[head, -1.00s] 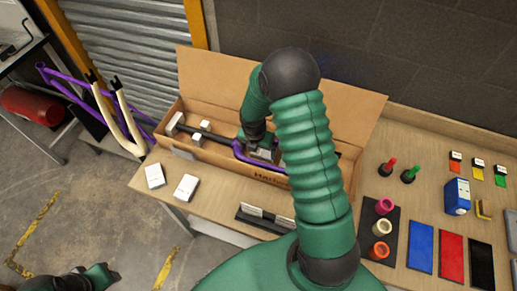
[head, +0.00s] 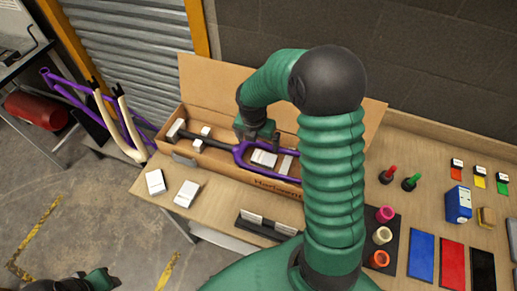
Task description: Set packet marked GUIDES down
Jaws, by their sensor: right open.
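An open cardboard box (head: 222,160) stands on the wooden bench with a purple fork (head: 240,157) and a dark tube (head: 208,138) lying in it. A white packet (head: 263,158) lies in the box beside the fork, and a narrower pale packet (head: 286,165) lies to its right. I cannot read a GUIDES marking on either. My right gripper (head: 256,139) is open and empty, just above and behind the white packet. My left gripper (head: 102,280) hangs low at the bottom left, away from the bench; its jaws are unclear.
Small white blocks (head: 206,131) sit in the box's left end. Two white packets (head: 186,193) lie on the bench in front. A black holder (head: 262,226) stands at the front edge. Coloured mats (head: 452,258) and a blue box (head: 458,204) are at the right.

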